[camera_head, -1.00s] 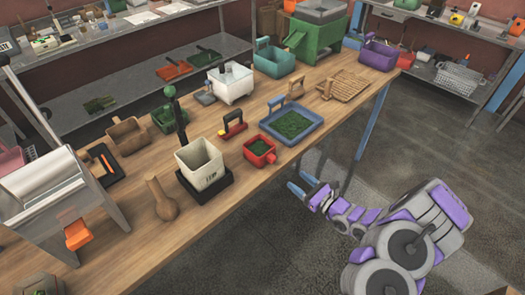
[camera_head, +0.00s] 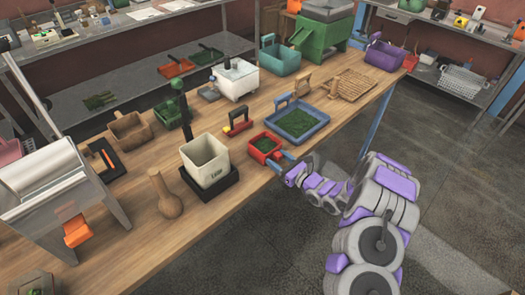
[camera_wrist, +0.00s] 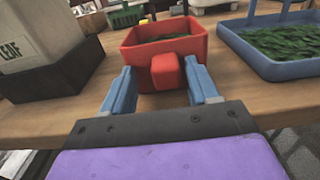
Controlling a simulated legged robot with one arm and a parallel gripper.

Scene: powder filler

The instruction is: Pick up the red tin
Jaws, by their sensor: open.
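The red tin (camera_head: 264,147) is a small open box with green leafy matter in it, standing on the wooden table near its front edge. It also shows in the wrist view (camera_wrist: 183,47), with its red block-shaped handle (camera_wrist: 168,72) facing me. My gripper (camera_head: 283,166) is at the table edge just in front of the tin. In the wrist view my gripper (camera_wrist: 162,90) is open, its two blue fingers on either side of the handle with gaps visible. The handle lies between the fingers, which are not closed on it.
A white bin marked LEAF (camera_head: 206,161) stands on a black base left of the tin. A blue tray of green leaves (camera_head: 318,127) sits to the right. A red-handled tool (camera_head: 237,124) lies behind. The wooden table (camera_head: 240,187) is bare in front of the bin.

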